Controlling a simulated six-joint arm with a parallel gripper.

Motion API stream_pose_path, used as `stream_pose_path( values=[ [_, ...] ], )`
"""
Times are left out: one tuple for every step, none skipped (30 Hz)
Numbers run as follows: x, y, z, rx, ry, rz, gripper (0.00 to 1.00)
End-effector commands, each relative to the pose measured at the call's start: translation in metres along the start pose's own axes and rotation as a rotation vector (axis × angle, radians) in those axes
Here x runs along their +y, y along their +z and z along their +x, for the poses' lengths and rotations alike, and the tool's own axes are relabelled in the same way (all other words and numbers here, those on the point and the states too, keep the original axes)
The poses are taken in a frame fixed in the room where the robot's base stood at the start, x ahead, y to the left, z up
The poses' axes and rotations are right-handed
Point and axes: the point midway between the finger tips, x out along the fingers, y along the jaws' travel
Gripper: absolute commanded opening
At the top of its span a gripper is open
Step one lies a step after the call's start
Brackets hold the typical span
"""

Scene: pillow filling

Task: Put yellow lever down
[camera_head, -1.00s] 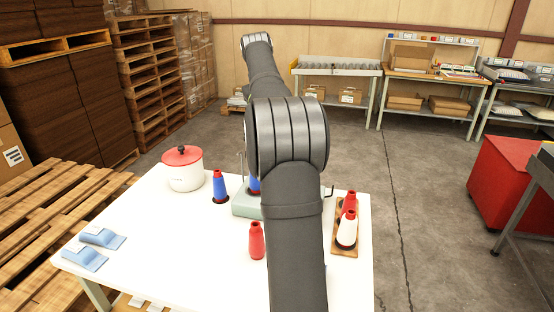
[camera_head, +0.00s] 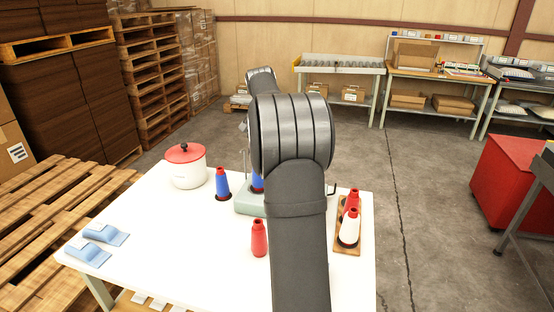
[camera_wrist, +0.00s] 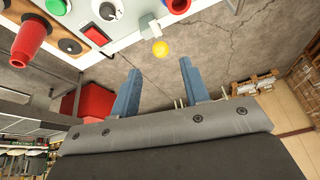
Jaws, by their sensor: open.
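The yellow lever's round knob (camera_wrist: 161,48) shows in the wrist view, beside a grey block (camera_wrist: 150,27) at the edge of the light machine panel (camera_wrist: 130,30). My gripper (camera_wrist: 159,65) is open, its two blue-grey fingers apart and empty. In the picture the knob lies just above the gap between the fingertips; I cannot tell the distance in depth. In the head view my arm hides part of the pale green machine base (camera_head: 250,203), and neither the lever nor the gripper can be made out.
On the white table (camera_head: 190,255) stand a red-lidded pot (camera_head: 186,168), a blue cone (camera_head: 222,184), a red cone (camera_head: 259,238) and a wooden tray (camera_head: 346,248) with cones.

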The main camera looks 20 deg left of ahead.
Motion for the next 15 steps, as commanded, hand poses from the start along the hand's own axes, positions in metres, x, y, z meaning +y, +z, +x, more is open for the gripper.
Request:
stream_pose_path(
  values=[
    [0.001,0.001,0.013,-0.003,0.002,0.000,0.42],
    [0.001,0.001,0.020,-0.004,0.003,-0.001,0.42],
    [0.000,0.001,0.029,-0.004,0.002,-0.001,0.42],
    [0.000,0.001,0.035,-0.003,0.002,-0.001,0.42],
    [0.000,0.001,0.042,-0.004,0.002,-0.001,0.42],
    [0.000,0.001,0.051,-0.003,0.001,-0.001,0.42],
    [0.000,0.001,0.057,-0.003,0.001,-0.001,0.42],
    [0.000,0.001,0.063,-0.003,0.002,-0.002,0.42],
    [0.000,0.001,0.072,-0.003,0.001,-0.002,0.42],
    [0.000,0.001,0.078,-0.003,0.001,-0.002,0.42],
    [0.000,0.001,0.083,-0.003,0.001,-0.002,0.42],
    [0.000,0.001,0.091,-0.003,0.001,-0.002,0.42],
    [0.000,0.001,0.096,-0.002,0.000,-0.002,0.42],
    [0.000,0.001,0.100,-0.002,0.000,-0.001,0.42],
    [0.000,0.001,0.105,-0.002,0.000,-0.001,0.42]
  ],
)
